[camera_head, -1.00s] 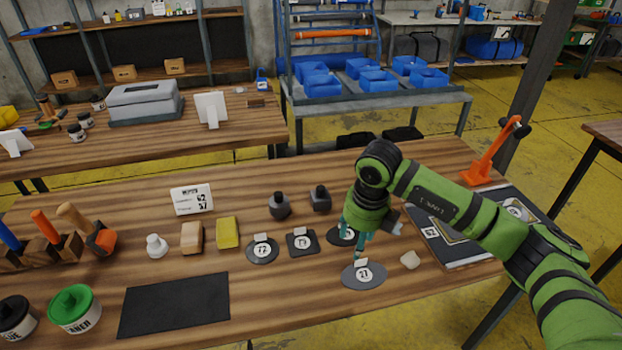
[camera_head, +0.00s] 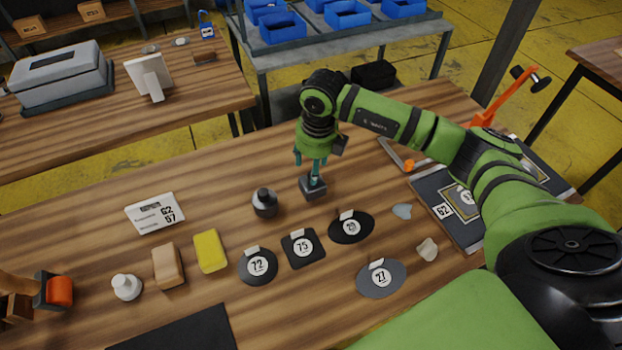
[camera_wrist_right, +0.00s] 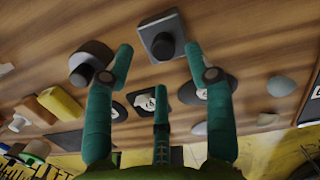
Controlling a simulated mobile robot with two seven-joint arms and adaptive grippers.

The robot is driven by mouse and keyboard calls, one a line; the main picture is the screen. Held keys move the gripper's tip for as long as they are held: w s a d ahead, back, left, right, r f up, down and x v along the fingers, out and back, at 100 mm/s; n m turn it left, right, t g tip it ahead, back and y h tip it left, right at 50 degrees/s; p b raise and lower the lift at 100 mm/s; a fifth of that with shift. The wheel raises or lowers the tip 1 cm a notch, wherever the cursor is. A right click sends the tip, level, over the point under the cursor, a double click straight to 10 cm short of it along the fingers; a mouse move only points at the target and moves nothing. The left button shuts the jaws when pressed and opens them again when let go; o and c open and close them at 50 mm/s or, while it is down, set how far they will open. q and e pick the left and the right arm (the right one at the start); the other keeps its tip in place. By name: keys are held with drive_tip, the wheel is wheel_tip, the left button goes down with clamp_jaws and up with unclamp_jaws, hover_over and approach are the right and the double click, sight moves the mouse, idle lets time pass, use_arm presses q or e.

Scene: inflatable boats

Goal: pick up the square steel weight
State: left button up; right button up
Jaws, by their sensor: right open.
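The square steel weight (camera_head: 313,190) is a dark grey square block with a dark knob on top, standing on the wooden table. In the right wrist view the square weight (camera_wrist_right: 158,24) lies ahead of the fingertips. My right gripper (camera_head: 312,172) hangs over it, with its teal fingers spread around the knob area; in the head view a finger covers part of the weight. The wrist view shows the open fingers (camera_wrist_right: 160,62) with nothing between them. I cannot tell whether a finger touches the weight. My left gripper is not in view.
A round dark weight (camera_head: 265,204) stands just left of the square one. Several flat numbered patches, such as the black square one (camera_head: 303,258), lie in front. A yellow block (camera_head: 210,251) and a tan block (camera_head: 168,267) are further left. Bare table lies behind the gripper.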

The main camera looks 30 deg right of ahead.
wheel_tip(320, 180, down, 4)
drive_tip(key=shift+w+d+r+p, duration=0.1)
drive_tip(key=shift+d+r+p, duration=0.05)
drive_tip(key=shift+p, duration=0.4)
drive_tip(key=shift+w+f, duration=0.1)
drive_tip(key=shift+f, duration=0.15)
drive_tip(key=c, duration=1.1)
drive_tip(key=shift+w+r, duration=0.1)
drive_tip(key=shift+r, duration=0.05)
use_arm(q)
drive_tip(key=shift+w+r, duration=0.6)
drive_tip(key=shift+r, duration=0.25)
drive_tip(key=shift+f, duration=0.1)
use_arm(e)
drive_tip(key=shift+r, duration=0.1)
